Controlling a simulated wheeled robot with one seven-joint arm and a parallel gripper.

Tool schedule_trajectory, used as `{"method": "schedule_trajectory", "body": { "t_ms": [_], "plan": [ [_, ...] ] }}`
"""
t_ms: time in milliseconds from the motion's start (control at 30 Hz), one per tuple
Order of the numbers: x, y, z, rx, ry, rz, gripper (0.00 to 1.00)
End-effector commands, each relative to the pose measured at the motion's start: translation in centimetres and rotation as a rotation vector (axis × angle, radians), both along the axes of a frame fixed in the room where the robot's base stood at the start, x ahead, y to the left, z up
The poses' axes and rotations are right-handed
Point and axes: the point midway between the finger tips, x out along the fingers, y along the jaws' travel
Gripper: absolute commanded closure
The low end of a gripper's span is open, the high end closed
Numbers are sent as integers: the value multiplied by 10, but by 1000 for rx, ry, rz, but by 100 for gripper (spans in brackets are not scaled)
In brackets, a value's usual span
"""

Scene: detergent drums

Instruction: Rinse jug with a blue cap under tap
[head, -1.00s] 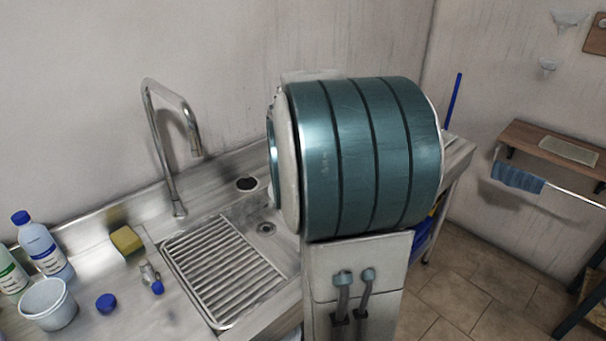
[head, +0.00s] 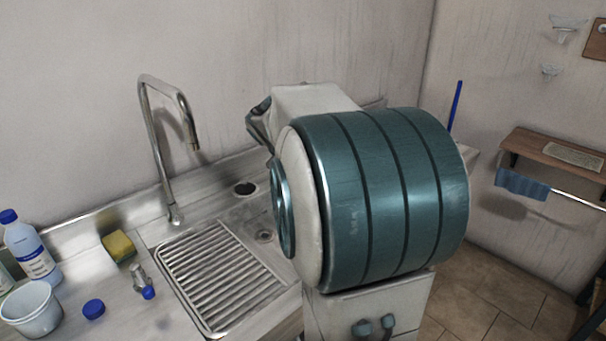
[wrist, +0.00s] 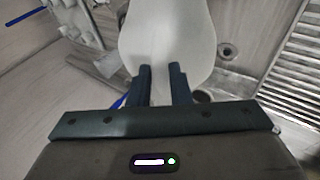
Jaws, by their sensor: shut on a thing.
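In the wrist view a pale white jug (wrist: 165,32) sits between the two dark fingers of my gripper (wrist: 160,78), which is shut on it. Its upper end runs out of the frame, and no blue cap shows on the visible part. In the head view my teal arm hides the jug and the fingers. The tap (head: 165,130), a tall chrome gooseneck, stands behind the sink at the left of my arm. Its spout points down, and no water is visible.
A ribbed draining rack (head: 215,275) lies by the sink drain (head: 264,236). A yellow sponge (head: 118,246), a loose blue cap (head: 93,309), a white cup (head: 32,308), a blue-capped bottle (head: 33,250) and a small blue-tipped fitting (head: 143,285) stand at the left.

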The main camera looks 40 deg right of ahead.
Motion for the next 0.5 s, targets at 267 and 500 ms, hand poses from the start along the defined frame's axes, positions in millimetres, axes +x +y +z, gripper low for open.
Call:
{"method": "schedule_trajectory", "body": {
  "t_ms": [267,500],
  "plan": [
    [1,0,-2,-63,6,2,100],
    [0,0,-2,-119,14,1,100]
  ]
}}
